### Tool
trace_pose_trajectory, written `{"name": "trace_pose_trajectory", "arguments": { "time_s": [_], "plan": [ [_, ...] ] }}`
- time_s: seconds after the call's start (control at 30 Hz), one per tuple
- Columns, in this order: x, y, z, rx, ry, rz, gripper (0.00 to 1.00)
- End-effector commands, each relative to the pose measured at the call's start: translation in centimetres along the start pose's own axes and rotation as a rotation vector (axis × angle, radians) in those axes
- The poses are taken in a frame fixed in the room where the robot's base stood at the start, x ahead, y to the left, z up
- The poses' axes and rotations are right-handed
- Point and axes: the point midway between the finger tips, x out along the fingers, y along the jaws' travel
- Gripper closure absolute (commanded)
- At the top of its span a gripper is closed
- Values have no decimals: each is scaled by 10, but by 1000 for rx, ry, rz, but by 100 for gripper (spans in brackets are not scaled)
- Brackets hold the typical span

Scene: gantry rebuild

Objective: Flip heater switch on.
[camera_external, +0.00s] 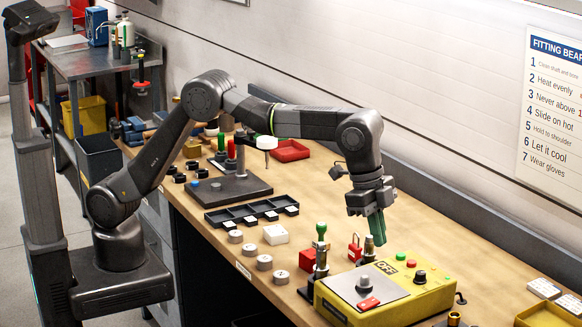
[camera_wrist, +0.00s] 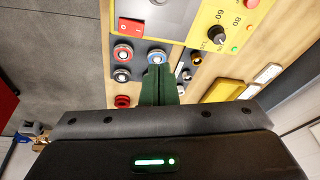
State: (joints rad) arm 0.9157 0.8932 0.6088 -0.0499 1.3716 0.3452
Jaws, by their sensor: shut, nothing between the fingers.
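The heater is a yellow box (camera_external: 430,298) at the front right of the bench, with an OFF label on top. A red rocker switch (camera_external: 369,303) sits on its near side, by a grey plate with a round knob. The switch also shows in the wrist view (camera_wrist: 129,27), up and left of my fingers, with light marks on its face. My gripper (camera_external: 378,240) points down with its green fingers shut and empty, above and behind the box. The fingers (camera_wrist: 158,72) show closed together in the wrist view, apart from the switch.
Upright posts stand beside the box, one with a green knob (camera_external: 321,229), near a red padlock (camera_external: 355,249). A black dial (camera_wrist: 216,34) is on the box top. Grey discs (camera_external: 264,262) and a black tray (camera_external: 250,213) lie to the left. A yellow tray (camera_external: 548,314) is at right.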

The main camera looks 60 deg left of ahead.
Motion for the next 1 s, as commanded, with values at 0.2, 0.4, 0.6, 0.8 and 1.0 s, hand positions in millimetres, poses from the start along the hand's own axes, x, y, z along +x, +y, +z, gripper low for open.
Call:
{"name": "trace_pose_trajectory", "arguments": {
  "time_s": [0.2,0.4,0.6,0.8,1.0],
  "plan": [
    [-22,20,7,218,23,60,100],
    [-30,27,9,292,33,79,100],
    [-30,27,9,296,34,80,100],
    [-27,27,9,295,33,80,100],
    [0,29,8,294,30,82,100]
  ]
}}
